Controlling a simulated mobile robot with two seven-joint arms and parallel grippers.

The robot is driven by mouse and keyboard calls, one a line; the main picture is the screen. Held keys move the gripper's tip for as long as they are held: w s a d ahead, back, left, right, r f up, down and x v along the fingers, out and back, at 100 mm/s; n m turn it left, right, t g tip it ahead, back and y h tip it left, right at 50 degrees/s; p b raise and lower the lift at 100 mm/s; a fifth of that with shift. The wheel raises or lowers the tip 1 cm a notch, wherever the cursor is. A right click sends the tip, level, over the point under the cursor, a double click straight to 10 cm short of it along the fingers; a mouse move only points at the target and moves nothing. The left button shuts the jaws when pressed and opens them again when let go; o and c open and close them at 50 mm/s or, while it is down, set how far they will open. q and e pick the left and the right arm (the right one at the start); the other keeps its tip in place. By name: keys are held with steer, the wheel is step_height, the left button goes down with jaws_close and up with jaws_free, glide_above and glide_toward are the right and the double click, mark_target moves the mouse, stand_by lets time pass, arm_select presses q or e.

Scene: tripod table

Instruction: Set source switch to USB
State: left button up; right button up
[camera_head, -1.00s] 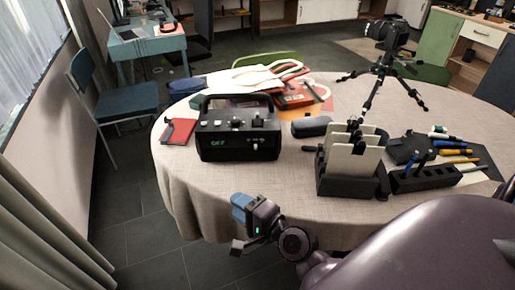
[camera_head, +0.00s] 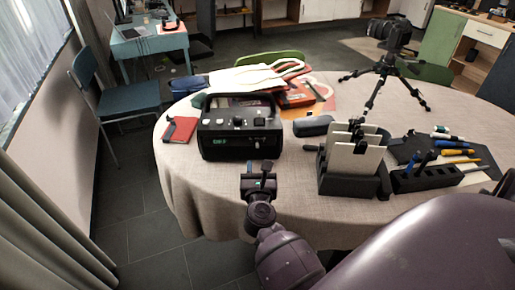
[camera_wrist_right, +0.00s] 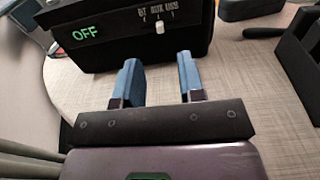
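A black radio-like box (camera_head: 238,128) with a carrying handle stands near the front left edge of the round table. Its green display reads OFF in the right wrist view (camera_wrist_right: 86,33). The source switch (camera_wrist_right: 160,28) is a small white slider on the front face, under the labels BT, AUX and USB. It stands around the middle, below AUX. My right gripper (camera_head: 259,167) is in front of the box, below the switch. In the right wrist view its two blue fingers (camera_wrist_right: 160,78) are apart with nothing between them, short of the switch. My left gripper is not in view.
A black holder (camera_head: 349,184) with upright panels stands right of the box. A dark case (camera_head: 313,126) lies between them. A red notebook (camera_head: 180,129) lies left of the box. A camera tripod (camera_head: 379,82) stands at the back. Bare tablecloth lies before the box.

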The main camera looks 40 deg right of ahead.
mark_target(257, 146)
steer(key=x, duration=0.8)
steer(key=shift+w, duration=0.2)
jaws_close()
